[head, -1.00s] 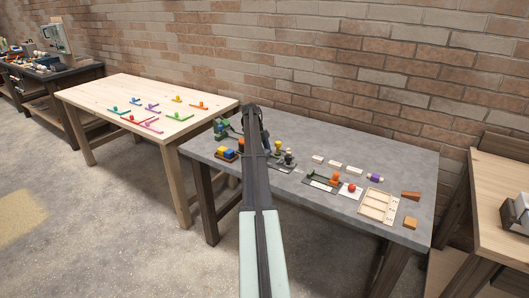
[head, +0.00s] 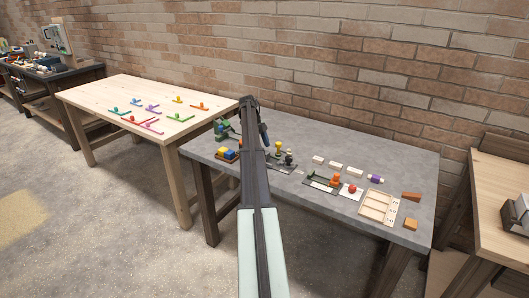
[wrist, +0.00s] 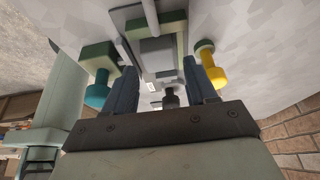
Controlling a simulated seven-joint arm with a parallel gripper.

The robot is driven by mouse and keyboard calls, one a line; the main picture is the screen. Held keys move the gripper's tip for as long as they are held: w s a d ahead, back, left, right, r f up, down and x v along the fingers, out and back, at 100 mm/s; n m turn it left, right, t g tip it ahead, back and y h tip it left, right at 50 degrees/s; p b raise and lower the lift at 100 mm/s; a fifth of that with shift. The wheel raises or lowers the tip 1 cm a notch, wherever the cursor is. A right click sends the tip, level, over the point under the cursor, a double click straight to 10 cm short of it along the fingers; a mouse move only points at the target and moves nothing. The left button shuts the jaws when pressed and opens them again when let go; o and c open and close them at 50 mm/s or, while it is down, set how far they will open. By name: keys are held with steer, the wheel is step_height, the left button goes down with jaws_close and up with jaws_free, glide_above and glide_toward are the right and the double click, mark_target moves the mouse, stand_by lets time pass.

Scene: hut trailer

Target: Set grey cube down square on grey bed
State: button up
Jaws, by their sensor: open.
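My gripper (wrist: 159,92) is open, its two dark blue fingers pointing down at the grey table. In the wrist view a flat grey square form (wrist: 157,46) shows beyond and between the fingers, partly framed by green bars. I cannot tell whether this is the grey cube or the grey bed. Nothing is clearly held between the fingers. In the head view my gripper (head: 263,133) is mostly behind my arm, over the left part of the grey table, and the arm hides the cube and bed there.
In the wrist view a teal peg (wrist: 98,92) stands left of the fingers, a yellow peg (wrist: 213,75) right, and a dark peg (wrist: 170,98) between them. The grey table (head: 335,140) also holds a wooden tray (head: 377,208); its back strip is clear.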

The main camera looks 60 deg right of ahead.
steer(key=v, duration=0.8)
stand_by(0.4)
